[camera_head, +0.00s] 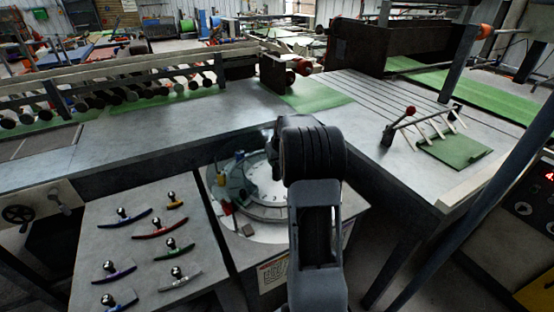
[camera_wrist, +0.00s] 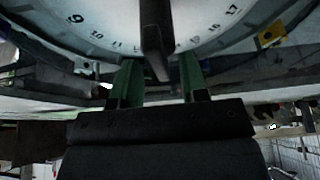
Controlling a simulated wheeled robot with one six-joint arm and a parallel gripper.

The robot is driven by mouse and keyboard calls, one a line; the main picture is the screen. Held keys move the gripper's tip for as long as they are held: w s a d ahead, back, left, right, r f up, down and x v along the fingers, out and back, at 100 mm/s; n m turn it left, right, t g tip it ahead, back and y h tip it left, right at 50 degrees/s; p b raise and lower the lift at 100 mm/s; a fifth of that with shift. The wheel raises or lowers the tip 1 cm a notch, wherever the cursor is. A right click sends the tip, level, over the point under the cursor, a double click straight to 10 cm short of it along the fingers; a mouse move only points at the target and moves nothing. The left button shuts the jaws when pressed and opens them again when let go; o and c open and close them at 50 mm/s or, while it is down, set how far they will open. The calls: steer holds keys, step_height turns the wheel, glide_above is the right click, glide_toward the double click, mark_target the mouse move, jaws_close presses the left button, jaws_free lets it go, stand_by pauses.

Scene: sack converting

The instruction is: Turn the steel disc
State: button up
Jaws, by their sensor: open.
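The steel disc (camera_head: 259,178) sits on a round base in the middle of the head view, partly hidden behind my arm. In the wrist view its pale face (camera_wrist: 205,14) fills the top, with black numbers along the rim. A dark upright bar (camera_wrist: 152,30) stands in front of the disc face. My gripper (camera_wrist: 161,65) is open, its two green fingers apart at the disc's near edge. The lower end of the bar shows between the fingers; I cannot tell whether they touch it. In the head view my arm hides the gripper.
A grey panel (camera_head: 88,238) with several coloured handles stands left of the disc. Small coloured parts, including a red one (camera_head: 227,208), surround the disc. A steel bench (camera_head: 180,130) runs behind, and a table with a green sheet (camera_head: 455,150) stands right.

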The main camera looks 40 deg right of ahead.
steer(key=shift+w+f, duration=0.1)
steer(key=shift+f, duration=0.1)
steer(key=shift+c, duration=0.3)
jaws_close()
